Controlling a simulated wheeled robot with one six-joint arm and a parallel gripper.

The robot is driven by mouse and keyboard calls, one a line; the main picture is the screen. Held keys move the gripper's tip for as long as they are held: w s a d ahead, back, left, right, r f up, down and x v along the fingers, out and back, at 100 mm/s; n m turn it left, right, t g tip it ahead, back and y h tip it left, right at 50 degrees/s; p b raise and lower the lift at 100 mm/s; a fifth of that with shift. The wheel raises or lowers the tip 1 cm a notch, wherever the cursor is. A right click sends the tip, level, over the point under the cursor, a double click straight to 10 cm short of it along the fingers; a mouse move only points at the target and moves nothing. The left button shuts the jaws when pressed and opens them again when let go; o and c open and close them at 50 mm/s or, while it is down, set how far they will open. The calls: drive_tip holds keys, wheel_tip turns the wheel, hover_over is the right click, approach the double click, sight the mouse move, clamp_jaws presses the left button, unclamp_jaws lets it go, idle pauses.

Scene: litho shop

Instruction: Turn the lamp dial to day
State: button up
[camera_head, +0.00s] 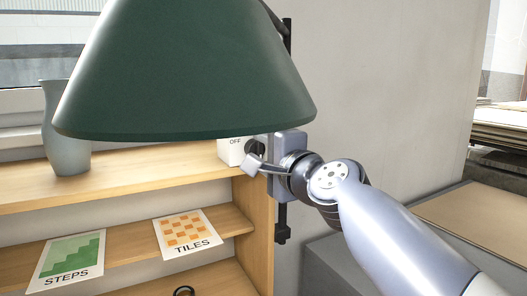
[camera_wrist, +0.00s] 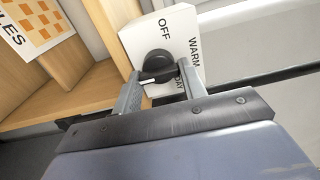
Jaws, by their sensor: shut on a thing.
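The lamp dial is a black knob (camera_wrist: 158,62) on a white box (camera_wrist: 133,40) lettered OFF, WARM and DAY in the wrist view. My gripper (camera_wrist: 159,72) has one finger on each side of the knob and is shut on it. A short white mark shows low on the knob between the fingers; I cannot tell for sure which word it points to. The DAY word is partly hidden by a finger. In the head view, the box (camera_head: 229,152) sits under the green lamp shade (camera_head: 185,75), with my gripper (camera_head: 252,161) at its right side.
A wooden shelf (camera_head: 130,183) runs left of the box, with a grey vase (camera_head: 66,135) on top. The wide shade hangs close above my gripper. A wall (camera_head: 400,90) stands behind my arm.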

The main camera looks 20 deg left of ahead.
idle(0.4)
drive_tip(key=o, duration=1)
drive_tip(key=b+v, duration=0.1)
drive_tip(key=v, duration=1)
drive_tip(key=shift+w+a, duration=0.1)
drive_tip(key=shift+w, duration=0.05)
drive_tip(key=p+x, duration=0.1)
drive_tip(key=x, duration=0.9)
drive_tip(key=shift+w+a, duration=0.15)
drive_tip(key=shift+a, duration=0.15)
